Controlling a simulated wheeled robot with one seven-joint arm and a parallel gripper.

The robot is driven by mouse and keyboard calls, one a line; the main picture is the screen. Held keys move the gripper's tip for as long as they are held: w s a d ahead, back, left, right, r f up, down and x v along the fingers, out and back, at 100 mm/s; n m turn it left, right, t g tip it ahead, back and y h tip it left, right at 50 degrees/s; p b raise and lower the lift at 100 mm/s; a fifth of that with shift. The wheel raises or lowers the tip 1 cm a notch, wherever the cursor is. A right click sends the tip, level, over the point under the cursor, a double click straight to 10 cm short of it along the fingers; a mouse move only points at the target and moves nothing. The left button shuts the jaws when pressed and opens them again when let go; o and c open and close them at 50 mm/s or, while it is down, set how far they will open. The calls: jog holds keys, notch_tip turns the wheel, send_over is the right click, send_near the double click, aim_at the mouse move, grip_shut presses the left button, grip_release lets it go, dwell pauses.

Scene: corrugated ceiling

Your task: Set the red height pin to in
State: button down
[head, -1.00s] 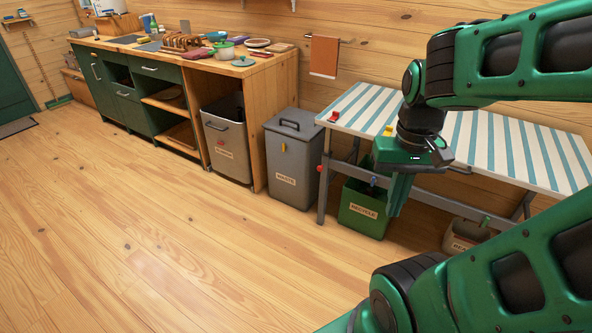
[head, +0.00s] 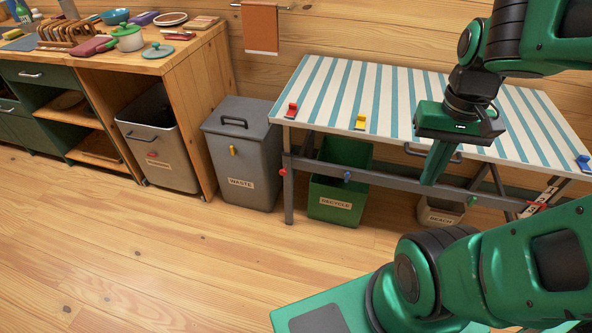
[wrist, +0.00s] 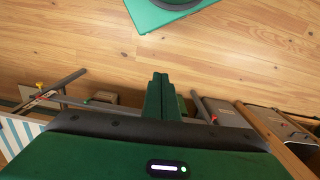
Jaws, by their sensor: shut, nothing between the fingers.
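A small red knob (head: 283,171) sits on the left leg of the striped folding table (head: 395,95). A red piece (head: 537,204) also shows at the right leg, by a black-and-white marked strip (head: 540,196). I cannot tell for sure which is the height pin, or whether either is in or out. In the wrist view red spots show at the right (wrist: 214,119) and far left (wrist: 40,85). My gripper (head: 430,180) points down in front of the table, between the two red pieces and apart from both. Its fingers are together and empty in the wrist view (wrist: 160,78).
A blue knob (head: 347,175) and a green one (head: 472,200) are on the crossbar. Red (head: 292,110), yellow (head: 360,122) and blue (head: 584,163) clips sit on the tabletop edge. Bins (head: 335,205) stand below and a grey waste bin (head: 240,150) left.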

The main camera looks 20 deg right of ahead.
jog(key=shift+w+a, duration=0.15)
jog(key=shift+w, duration=0.15)
jog(key=w+d+f+n+g+h, duration=0.1)
jog(key=w+f+n+h, duration=0.15)
jog(key=w, duration=0.45)
jog(key=w+d+f+n+h, duration=0.15)
jog(key=w+f+n, duration=0.25)
jog(key=w, duration=0.4)
jog(key=w+a+f+n+t+h, duration=0.1)
jog(key=w+a+f+n+h, duration=0.1)
jog(key=w+f+n, duration=0.4)
jog(key=w+a+f+n+h, duration=0.1)
jog(key=w+a+f+h, duration=0.2)
jog(key=w, duration=0.4)
jog(key=w+a+f+n+t, duration=0.3)
jog(key=a+f+n+t, duration=0.1)
jog(key=a+f+n, duration=0.4)
jog(key=w+a+f+n+t, duration=0.35)
jog(key=a+f+n, duration=0.3)
jog(key=f, duration=0.45)
jog(key=w+a+f+n+t, duration=0.3)
jog(key=a+f+n+t, duration=0.1)
jog(key=a+f+n, duration=0.4)
send_near(282, 175)
jog(key=shift+m, duration=0.4)
jog(key=x, duration=0.5)
jog(key=shift+s+d+f, duration=0.1)
jog(key=shift+s, duration=0.1)
jog(key=shift+w+d, duration=0.35)
jog(key=shift+w, duration=0.2)
